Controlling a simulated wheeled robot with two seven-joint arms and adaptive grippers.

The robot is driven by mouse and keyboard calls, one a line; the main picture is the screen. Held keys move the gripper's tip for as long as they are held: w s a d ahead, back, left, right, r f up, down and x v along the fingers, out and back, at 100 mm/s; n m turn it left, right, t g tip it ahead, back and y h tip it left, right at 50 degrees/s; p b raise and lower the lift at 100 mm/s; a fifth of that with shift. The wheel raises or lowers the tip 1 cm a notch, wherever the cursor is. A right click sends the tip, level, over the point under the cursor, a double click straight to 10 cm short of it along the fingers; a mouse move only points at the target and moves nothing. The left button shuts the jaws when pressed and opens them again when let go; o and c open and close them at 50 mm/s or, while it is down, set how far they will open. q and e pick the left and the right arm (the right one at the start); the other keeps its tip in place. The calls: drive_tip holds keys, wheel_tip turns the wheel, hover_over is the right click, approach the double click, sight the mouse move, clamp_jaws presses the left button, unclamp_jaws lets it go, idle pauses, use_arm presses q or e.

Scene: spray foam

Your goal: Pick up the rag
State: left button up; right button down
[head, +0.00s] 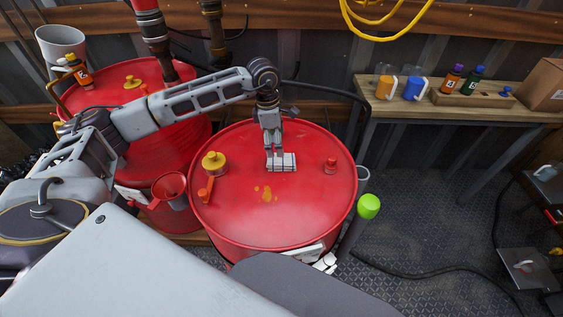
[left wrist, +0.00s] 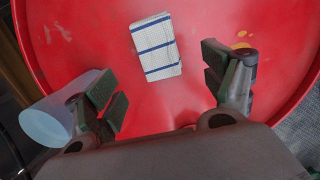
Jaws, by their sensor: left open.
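The rag (head: 283,161) is a small folded white cloth with blue stripes, lying flat on the red drum lid (head: 290,222). It also shows in the left wrist view (left wrist: 156,47), with its whole top uncovered. My left gripper (head: 274,152) points down at the rag from above in the head view. In the left wrist view its two dark-padded fingers (left wrist: 165,88) are spread wide and empty. The rag lies beyond the fingertips, between their lines and apart from both. My right gripper is not in view.
An orange stain (head: 265,193) is nearby. A second red drum (head: 145,99) stands left. A wooden bench (head: 450,110) holds mugs and bottles.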

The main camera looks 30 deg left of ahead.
sight(281, 159)
use_arm(q)
drive_tip(key=f, duration=0.3)
drive_tip(key=shift+w+d, duration=0.1)
drive_tip(key=shift+d, duration=0.1)
drive_tip(key=shift+f, duration=0.15)
drive_tip(key=shift+w+d+f+p, duration=0.1)
drive_tip(key=shift+d+f+p, duration=0.15)
drive_tip(key=shift+f, duration=0.3)
drive_tip(key=f, duration=0.2)
drive_tip(key=shift+w+d+f+p, duration=0.2)
drive_tip(key=shift+d+f+p, duration=0.05)
drive_tip(key=shift+f+p, duration=0.1)
drive_tip(key=shift+f, duration=0.55)
drive_tip(key=c, duration=1.1)
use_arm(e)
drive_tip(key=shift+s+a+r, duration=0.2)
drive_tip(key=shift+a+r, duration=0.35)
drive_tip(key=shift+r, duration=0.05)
